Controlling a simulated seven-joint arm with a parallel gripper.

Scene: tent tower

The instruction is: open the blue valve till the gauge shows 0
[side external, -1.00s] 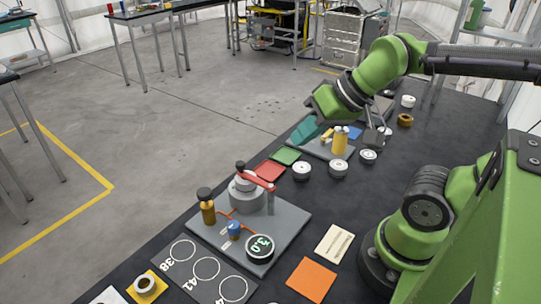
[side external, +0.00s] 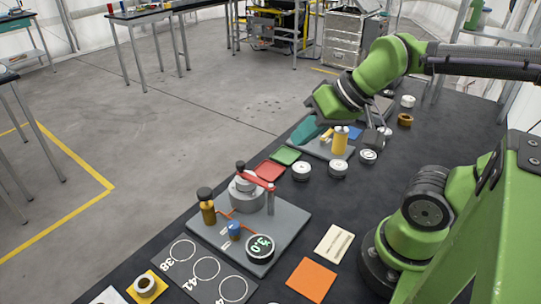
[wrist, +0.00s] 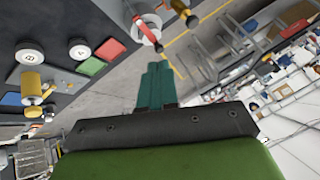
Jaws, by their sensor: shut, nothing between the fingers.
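The small blue valve (side external: 234,229) sits on a grey base plate (side external: 285,238), beside a round black gauge (side external: 260,246) whose green digits read 3.0. An orange line runs past the valve to a brass bottle-like part (side external: 207,208) with a dark cap. A grey cylinder (side external: 246,192) with a red lever (side external: 256,176) stands behind them. My gripper (side external: 303,131) is shut and empty, its teal fingers together, well behind and above the valve plate. The fingers also show in the wrist view (wrist: 157,82). I cannot make out the valve or gauge face in the wrist view.
A second plate with a yellow cylinder (side external: 340,143) stands near my gripper. An orange square (side external: 312,279) and a cream card (side external: 334,243) lie to the right.

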